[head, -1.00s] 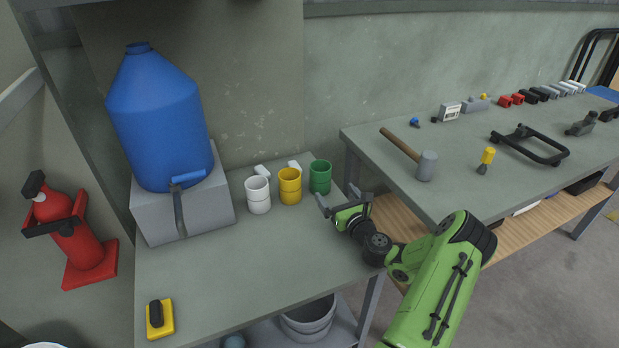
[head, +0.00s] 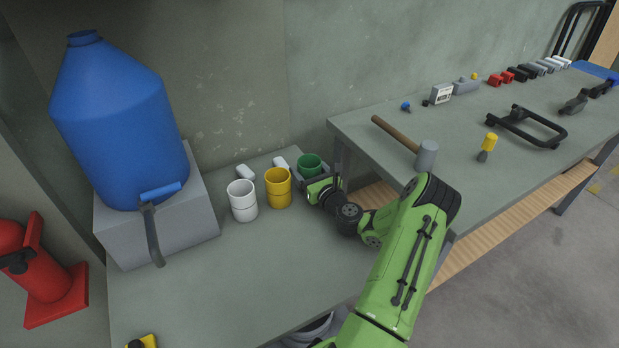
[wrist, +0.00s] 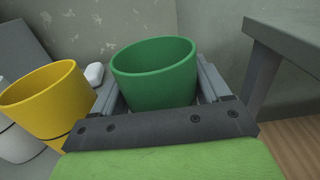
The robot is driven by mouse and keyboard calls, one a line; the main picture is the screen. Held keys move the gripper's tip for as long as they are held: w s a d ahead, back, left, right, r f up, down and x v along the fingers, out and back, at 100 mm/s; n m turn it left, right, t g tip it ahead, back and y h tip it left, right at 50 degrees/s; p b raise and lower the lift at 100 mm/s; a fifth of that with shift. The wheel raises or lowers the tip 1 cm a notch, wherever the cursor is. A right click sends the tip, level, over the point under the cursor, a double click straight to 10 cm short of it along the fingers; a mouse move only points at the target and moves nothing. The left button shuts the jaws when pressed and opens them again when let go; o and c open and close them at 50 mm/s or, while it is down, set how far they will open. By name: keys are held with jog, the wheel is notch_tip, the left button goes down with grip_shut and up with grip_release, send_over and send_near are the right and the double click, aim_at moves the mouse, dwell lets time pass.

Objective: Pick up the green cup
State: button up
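The green cup (head: 309,164) stands upright on the near workbench, at the right end of a row of cups. In the wrist view the green cup (wrist: 153,75) fills the middle. My gripper (head: 312,178) is level with it, with one grey finger on each side of the cup. The fingers are apart, with little space between them and the cup. I cannot tell whether they touch it. The cup's lower part is hidden behind the gripper.
A yellow cup (head: 278,188) stands just left of the green cup, then a white cup (head: 242,201). A blue jug (head: 121,126) sits on a grey block further left. A second table (head: 390,172) with a hammer stands close on the right.

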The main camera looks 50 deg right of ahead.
jog(key=shift+w, duration=0.1)
jog(key=shift+c, duration=2.5)
